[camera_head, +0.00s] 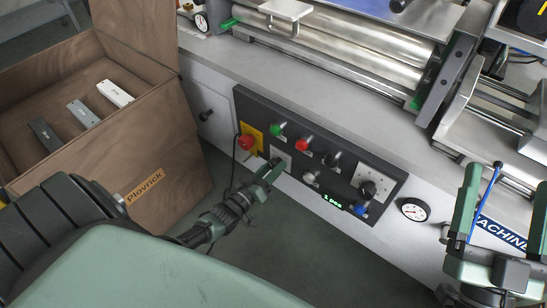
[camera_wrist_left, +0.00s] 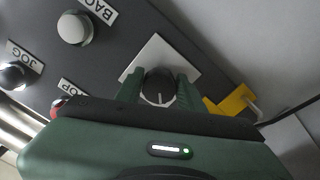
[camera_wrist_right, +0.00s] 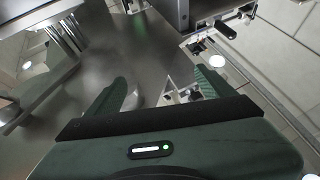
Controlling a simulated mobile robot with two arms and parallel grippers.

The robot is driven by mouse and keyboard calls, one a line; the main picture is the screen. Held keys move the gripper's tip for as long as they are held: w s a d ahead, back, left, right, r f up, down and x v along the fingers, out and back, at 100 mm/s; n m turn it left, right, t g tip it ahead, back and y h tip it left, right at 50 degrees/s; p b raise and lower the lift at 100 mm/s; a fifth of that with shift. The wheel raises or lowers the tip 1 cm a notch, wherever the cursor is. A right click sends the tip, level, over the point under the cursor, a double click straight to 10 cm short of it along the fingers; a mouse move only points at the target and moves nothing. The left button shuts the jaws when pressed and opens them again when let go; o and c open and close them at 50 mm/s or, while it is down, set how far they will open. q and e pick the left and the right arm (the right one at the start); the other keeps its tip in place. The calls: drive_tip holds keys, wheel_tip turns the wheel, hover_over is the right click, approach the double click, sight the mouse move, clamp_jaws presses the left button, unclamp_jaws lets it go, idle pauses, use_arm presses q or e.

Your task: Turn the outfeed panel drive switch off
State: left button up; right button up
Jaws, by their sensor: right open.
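The dark control panel (camera_head: 318,150) is on the front of the grey machine. My left gripper (camera_head: 270,172) is at its lower left, over a white plate (camera_head: 282,156). In the left wrist view, a black rotary switch (camera_wrist_left: 158,88) with a pale pointer mark sits on this plate (camera_wrist_left: 155,50). The fingers of my left gripper (camera_wrist_left: 159,92) are closed in on both sides of its knob and appear to touch it. No label for this switch is readable. My right gripper (camera_head: 468,208) is open and empty at the right; its fingers also show in the right wrist view (camera_wrist_right: 162,90).
A yellow-backed red button (camera_head: 246,142) is just left of the switch. Green (camera_head: 279,129), red (camera_head: 302,144) and other buttons are close by. Another black knob (camera_head: 368,189) is further right. A gauge (camera_head: 414,209) and a wooden crate (camera_head: 150,150) flank the panel.

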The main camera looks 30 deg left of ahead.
use_arm(q)
drive_tip(key=o, duration=0.3)
drive_tip(key=shift+s, duration=0.15)
drive_tip(key=s+p, duration=0.2)
drive_tip(key=s, duration=0.5)
drive_tip(key=shift+s+a, duration=0.3)
use_arm(e)
wheel_tip(320, 180, down, 9)
drive_tip(key=w+g+h, duration=0.1)
drive_tip(key=w+g, duration=0.1)
drive_tip(key=g, duration=0.3)
drive_tip(key=shift+w+d+h, duration=0.15)
drive_tip(key=shift+d+h, duration=0.15)
drive_tip(key=shift+h, duration=0.1)
drive_tip(key=shift+r, duration=0.15)
